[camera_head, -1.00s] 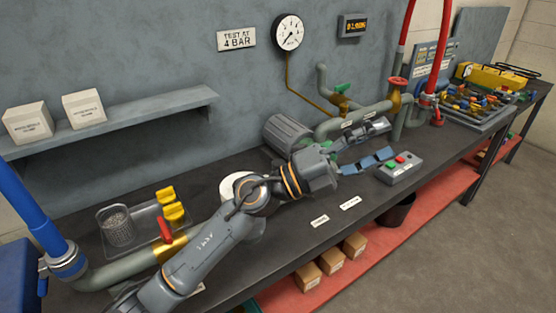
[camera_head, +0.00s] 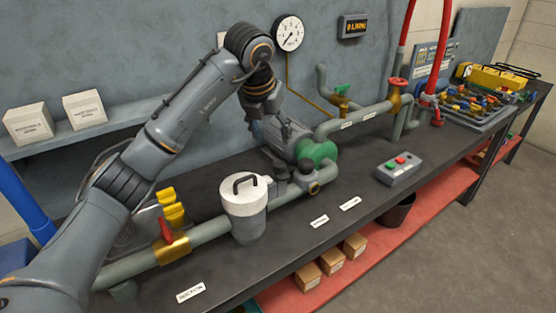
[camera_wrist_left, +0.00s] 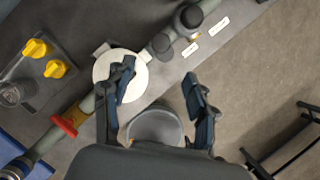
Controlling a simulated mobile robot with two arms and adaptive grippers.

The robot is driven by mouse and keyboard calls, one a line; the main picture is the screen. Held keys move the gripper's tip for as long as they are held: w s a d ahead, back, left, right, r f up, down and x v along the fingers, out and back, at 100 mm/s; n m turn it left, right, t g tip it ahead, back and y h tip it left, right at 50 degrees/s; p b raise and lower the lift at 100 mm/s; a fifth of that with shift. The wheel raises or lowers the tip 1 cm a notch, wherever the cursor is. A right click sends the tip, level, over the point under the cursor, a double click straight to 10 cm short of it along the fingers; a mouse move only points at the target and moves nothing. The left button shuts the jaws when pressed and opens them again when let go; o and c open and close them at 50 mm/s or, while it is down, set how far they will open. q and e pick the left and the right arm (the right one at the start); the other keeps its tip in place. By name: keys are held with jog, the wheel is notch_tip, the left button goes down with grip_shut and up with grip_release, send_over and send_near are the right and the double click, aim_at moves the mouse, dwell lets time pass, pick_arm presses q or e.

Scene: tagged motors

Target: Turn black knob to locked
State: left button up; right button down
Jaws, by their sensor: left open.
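A dark, rounded knob-like part (camera_head: 304,169) stands on the pipe beside the white-lidded pot (camera_head: 245,187). It also shows in the left wrist view (camera_wrist_left: 190,17), clear of the fingers. I cannot tell whether this is the black knob, and I read no locked mark on it. My right gripper is not in view.
A red-handled valve (camera_head: 166,230) sits on the pipe left of the pot. A button box with red and green buttons (camera_head: 399,170) stands on the right. Labels (camera_head: 320,221) lie along the bench front. A grey round container (camera_wrist_left: 155,127) shows below the fingers.

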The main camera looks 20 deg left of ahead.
aim_at(279, 163)
pick_arm(q)
jog(key=p+x, duration=0.2)
jog(key=x, duration=1)
jog(key=shift+d+f, duration=0.1)
jog(key=shift+f, duration=0.1)
jog(key=c, duration=1.1)
jog(key=shift+c, duration=0.2)
